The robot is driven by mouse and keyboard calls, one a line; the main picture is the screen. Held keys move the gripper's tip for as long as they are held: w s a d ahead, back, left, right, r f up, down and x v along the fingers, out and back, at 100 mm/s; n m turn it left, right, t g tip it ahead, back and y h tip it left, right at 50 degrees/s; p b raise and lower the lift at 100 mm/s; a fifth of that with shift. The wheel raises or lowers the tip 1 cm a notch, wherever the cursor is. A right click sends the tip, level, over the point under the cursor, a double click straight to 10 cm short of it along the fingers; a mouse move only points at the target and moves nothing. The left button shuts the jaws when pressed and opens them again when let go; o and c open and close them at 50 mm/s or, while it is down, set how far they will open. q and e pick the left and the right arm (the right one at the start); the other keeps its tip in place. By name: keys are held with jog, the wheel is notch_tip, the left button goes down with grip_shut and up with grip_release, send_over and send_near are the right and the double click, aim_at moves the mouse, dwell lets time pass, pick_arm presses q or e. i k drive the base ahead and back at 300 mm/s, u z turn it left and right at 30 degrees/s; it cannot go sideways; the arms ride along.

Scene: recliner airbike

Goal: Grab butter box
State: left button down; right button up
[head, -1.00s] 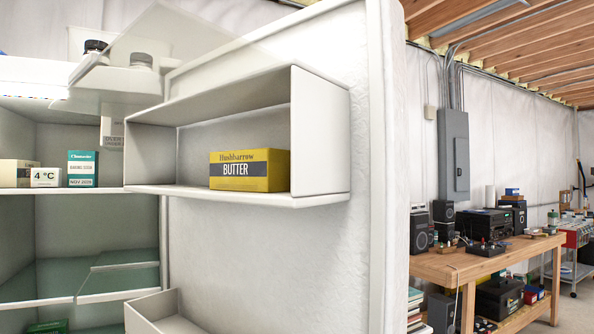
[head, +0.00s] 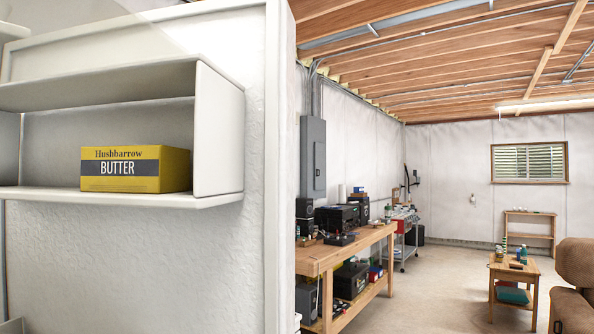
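The butter box (head: 135,169) is a yellow carton with a dark label band reading "Hushbarrow BUTTER". It sits upright on a white door shelf (head: 120,198) at the left of the head view, near the shelf's right side wall. The shelf is fixed to the white, textured inner face of an open fridge door (head: 200,265). Neither of my grippers is in the head view.
The door's edge (head: 280,170) stands upright left of centre. Beyond it are a wooden workbench (head: 345,258) with equipment, a small wooden table (head: 514,272) and a brown recliner (head: 574,285). Open concrete floor (head: 440,290) lies between them.

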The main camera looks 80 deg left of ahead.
aim_at(158, 169)
jog(key=z, duration=0.35)
jog(key=k, duration=1)
jog(key=u, duration=0.6)
